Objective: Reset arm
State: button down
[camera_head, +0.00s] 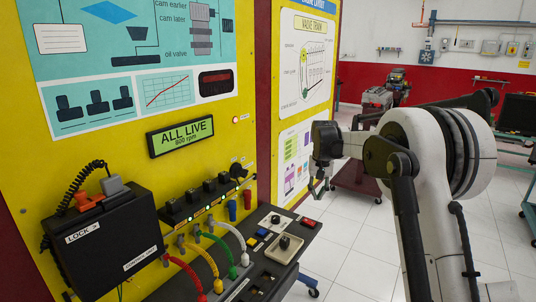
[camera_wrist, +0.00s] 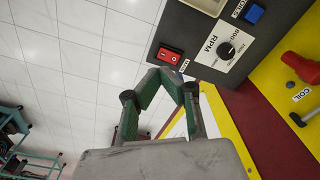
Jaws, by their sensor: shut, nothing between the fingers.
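My gripper (camera_head: 320,188) hangs at the end of my folded arm, in front of the yellow trainer and to the right of its control shelf in the head view. In the wrist view my gripper (camera_wrist: 163,73) shows its two green-padded fingers angled in until their tips come together, with nothing held. Its tips appear just below the red rocker switch (camera_wrist: 169,55) in that picture. The actual gap to the panel cannot be judged.
The yellow trainer (camera_head: 240,140) carries a lit "ALL LIVE" display (camera_head: 181,137), a black box (camera_head: 108,243), coloured leads and an RPM knob (camera_head: 285,242). The wrist view also shows the RPM knob (camera_wrist: 226,49). Open white floor (camera_head: 350,235) lies to the right. A cart (camera_head: 360,176) stands behind.

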jog(key=s+r+t+b, duration=0.1)
jog(key=s+r+t, duration=0.1)
jog(key=s+r, duration=0.65)
jog(key=s+r+t+b, duration=0.1)
jog(key=s+r, duration=0.3)
jog(key=s, duration=1)
jog(key=s+f+t, duration=0.1)
jog(key=s+f, duration=0.2)
jog(key=s, duration=0.5)
jog(key=s+f+t, duration=0.1)
jog(key=s+f, duration=0.2)
jog(key=s, duration=0.5)
jog(key=s+f+n+t+b, duration=0.1)
jog(key=s+f, duration=0.1)
jog(key=s, duration=0.7)
jog(key=shift+f, duration=0.4)
jog(key=shift+s, duration=0.1)
